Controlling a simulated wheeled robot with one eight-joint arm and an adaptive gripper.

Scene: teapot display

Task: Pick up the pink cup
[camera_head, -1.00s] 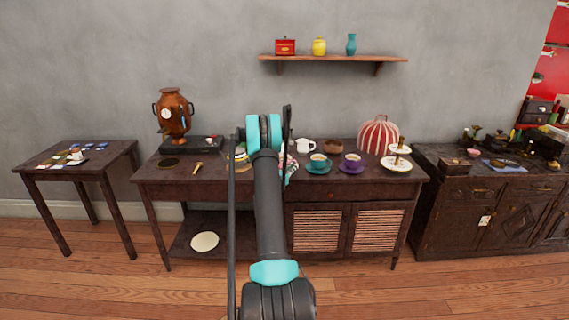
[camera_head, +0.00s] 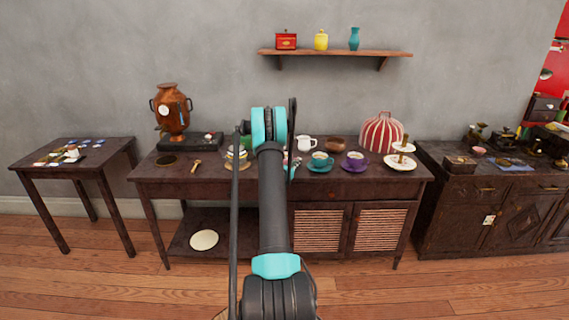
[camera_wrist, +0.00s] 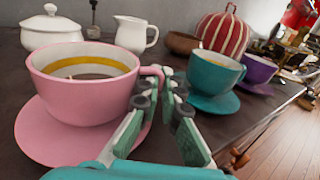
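The pink cup (camera_wrist: 82,85) stands upright on a pink saucer (camera_wrist: 40,140) at the left of the wrist view, large and close. It has a yellow band inside, and its handle points right. My gripper (camera_wrist: 163,88) is open, with a gap between its two green-padded fingers. The fingers are just right of the cup, with the tips close by its handle. I cannot tell whether they touch it. In the head view my arm hides the pink cup and most of the gripper.
A teal cup (camera_wrist: 215,72) and a purple cup (camera_wrist: 259,68) stand to the right on saucers. A white lidded pot (camera_wrist: 50,28) and white jug (camera_wrist: 134,34) stand behind. A striped dome (camera_head: 381,132) is farther back. The dark table's (camera_head: 240,187) front strip is mostly clear.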

